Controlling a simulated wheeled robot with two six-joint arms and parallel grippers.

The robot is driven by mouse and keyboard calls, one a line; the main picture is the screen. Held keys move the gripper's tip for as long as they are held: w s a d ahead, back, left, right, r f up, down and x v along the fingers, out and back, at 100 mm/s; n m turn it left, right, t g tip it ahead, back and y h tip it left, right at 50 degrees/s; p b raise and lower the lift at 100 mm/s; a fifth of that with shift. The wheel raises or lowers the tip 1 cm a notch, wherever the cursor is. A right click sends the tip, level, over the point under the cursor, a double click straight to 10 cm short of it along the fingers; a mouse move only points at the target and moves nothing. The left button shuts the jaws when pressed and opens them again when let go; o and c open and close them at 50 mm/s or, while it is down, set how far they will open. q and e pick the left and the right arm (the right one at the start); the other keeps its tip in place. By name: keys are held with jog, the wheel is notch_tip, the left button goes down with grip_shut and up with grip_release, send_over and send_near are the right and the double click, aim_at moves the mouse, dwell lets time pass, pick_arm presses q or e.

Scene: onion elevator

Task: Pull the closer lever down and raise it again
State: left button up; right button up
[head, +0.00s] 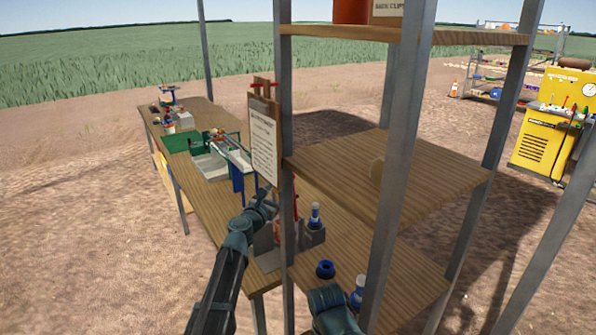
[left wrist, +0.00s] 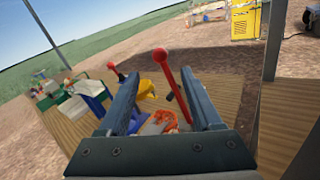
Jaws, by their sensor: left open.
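The closer lever (left wrist: 160,58), a red shaft with a round red knob, stands tilted in the left wrist view. My left gripper (left wrist: 160,80) is open, and the lever shows between its two fingers, nearer the right one. I cannot tell whether they touch. In the head view my left gripper (head: 264,202) is beside the shelf post, over the bench. The levers are hard to make out there, partly hidden by the post.
A grey metal shelf post (head: 287,130) and a clipboard (head: 264,140) stand close to the left gripper. The wooden bench (head: 215,205) carries a green-and-white machine (head: 212,160).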

pick_arm(q)
jog(key=x, duration=1.3)
jog(key=shift+w+d, duration=0.15)
jog(key=shift+w, duration=0.2)
grip_shut()
dwell(1.0)
